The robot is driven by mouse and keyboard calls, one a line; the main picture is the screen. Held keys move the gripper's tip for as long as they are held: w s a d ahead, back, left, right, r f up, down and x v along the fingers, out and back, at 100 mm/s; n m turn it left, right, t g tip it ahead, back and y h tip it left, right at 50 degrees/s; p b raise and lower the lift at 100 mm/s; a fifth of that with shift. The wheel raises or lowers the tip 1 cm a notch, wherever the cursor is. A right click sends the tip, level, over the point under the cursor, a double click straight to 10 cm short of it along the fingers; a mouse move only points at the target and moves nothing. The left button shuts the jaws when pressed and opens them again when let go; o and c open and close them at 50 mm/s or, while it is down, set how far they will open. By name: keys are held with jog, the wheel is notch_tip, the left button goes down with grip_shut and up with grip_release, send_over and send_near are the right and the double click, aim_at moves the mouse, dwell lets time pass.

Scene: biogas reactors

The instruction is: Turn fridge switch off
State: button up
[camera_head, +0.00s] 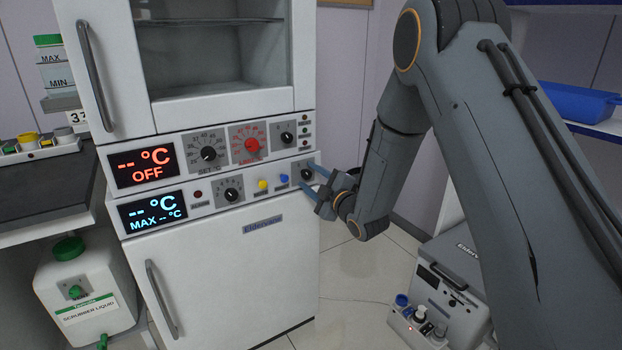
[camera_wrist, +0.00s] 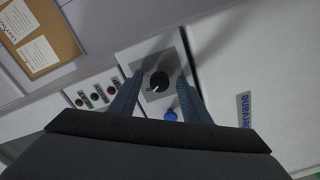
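The white fridge unit (camera_head: 225,250) has two control panels between its upper glass-fronted chamber and lower door. At the right end of the lower panel is a black rotary switch (camera_head: 307,174) on a grey plate. It also shows in the wrist view (camera_wrist: 158,81), with a white pointer mark towards the lower left. My gripper (camera_head: 314,179) is at this switch with blue-grey fingers apart. In the wrist view my gripper (camera_wrist: 160,92) has one finger on each side of the switch, with visible gaps. The blue lower display (camera_head: 153,211) reads "-- °C, MAX -- °C".
The red upper display (camera_head: 146,167) reads "-- °C OFF". Blue (camera_head: 284,179) and yellow (camera_head: 263,184) knobs sit left of the switch. Another black knob (camera_head: 287,137) is above. A grey device (camera_head: 450,275) stands on the floor at right. A scrubber liquid canister (camera_head: 85,290) is at left.

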jog(key=v, duration=0.7)
jog(key=shift+s+d, duration=0.25)
jog(key=shift+s, duration=0.1)
jog(key=s+d+m+g+h, duration=0.75)
jog(key=s+m, duration=0.25)
jog(key=s, duration=0.3)
jog(key=s+d+r+m+g+h, duration=0.1)
jog(key=s+r+m+g, duration=0.15)
jog(key=s, duration=0.65)
jog(key=s+d+r+m+g+p, duration=0.1)
jog(key=s+d+m+g, duration=0.15)
jog(key=s, duration=0.55)
jog(key=s+d+r+m+g+h, duration=0.1)
jog(key=s+m+g, duration=0.15)
jog(key=s, duration=0.65)
jog(key=d+r+m+p, duration=0.1)
jog(key=d+r+p, duration=0.5)
jog(key=p, duration=0.7)
jog(key=shift+d, duration=0.5)
